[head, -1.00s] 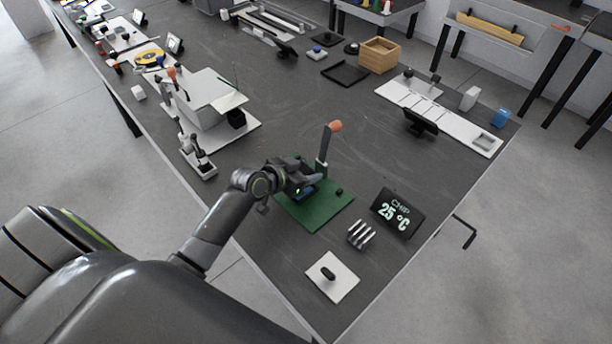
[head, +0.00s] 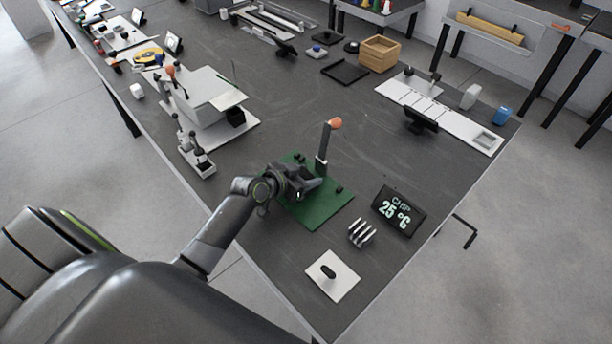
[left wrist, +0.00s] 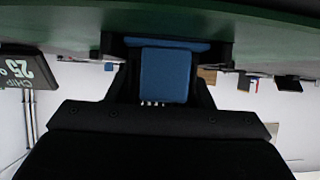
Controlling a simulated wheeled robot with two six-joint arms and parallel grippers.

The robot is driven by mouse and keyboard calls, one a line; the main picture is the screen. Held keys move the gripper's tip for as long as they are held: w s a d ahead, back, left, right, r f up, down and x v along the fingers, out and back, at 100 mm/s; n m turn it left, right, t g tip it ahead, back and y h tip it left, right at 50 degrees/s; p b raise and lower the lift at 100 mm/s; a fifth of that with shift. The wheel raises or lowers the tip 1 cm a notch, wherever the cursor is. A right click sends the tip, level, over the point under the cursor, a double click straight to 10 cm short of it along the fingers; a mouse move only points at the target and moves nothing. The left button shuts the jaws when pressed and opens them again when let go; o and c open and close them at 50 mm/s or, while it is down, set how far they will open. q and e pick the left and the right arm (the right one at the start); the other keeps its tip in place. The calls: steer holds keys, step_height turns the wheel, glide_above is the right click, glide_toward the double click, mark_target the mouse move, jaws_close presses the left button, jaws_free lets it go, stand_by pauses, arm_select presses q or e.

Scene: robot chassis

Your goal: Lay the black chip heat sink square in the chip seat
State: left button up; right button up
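My left gripper (head: 306,190) is low over the green board (head: 318,214). In the left wrist view a blue block (left wrist: 164,75) sits between its two black fingers, which flank it closely on both sides. A wider blue strip (left wrist: 165,45) lies at the block's upper edge against the green board, which also shows there (left wrist: 60,35). I see no black heat sink between the fingers. The chip seat cannot be made out; the gripper covers that part of the board. My right gripper is not in view.
A lever with an orange knob (head: 335,124) rises at the board's far edge.

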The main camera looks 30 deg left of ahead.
arm_select(q)
steer(key=o, duration=0.3)
steer(key=shift+s+a+f, duration=0.1)
steer(key=shift+s+f, duration=0.05)
steer(key=shift+f, duration=0.25)
steer(key=shift+s+f, duration=0.1)
steer(key=shift+f, duration=0.05)
steer(key=shift+r+g+p, duration=0.3)
steer(key=shift+r+p, duration=0.1)
steer(key=shift+d+r+p, duration=0.2)
steer(key=shift+r+p, duration=0.2)
steer(key=shift+r, duration=0.1)
steer(key=v, duration=1.1)
steer(key=shift+a+f+b, duration=0.1)
steer(key=shift+a+b, duration=0.05)
steer(key=shift+b, duration=0.25)
steer(key=shift+s+a+r, duration=0.1)
steer(key=shift+s+r, duration=0.15)
steer(key=shift+s, duration=0.1)
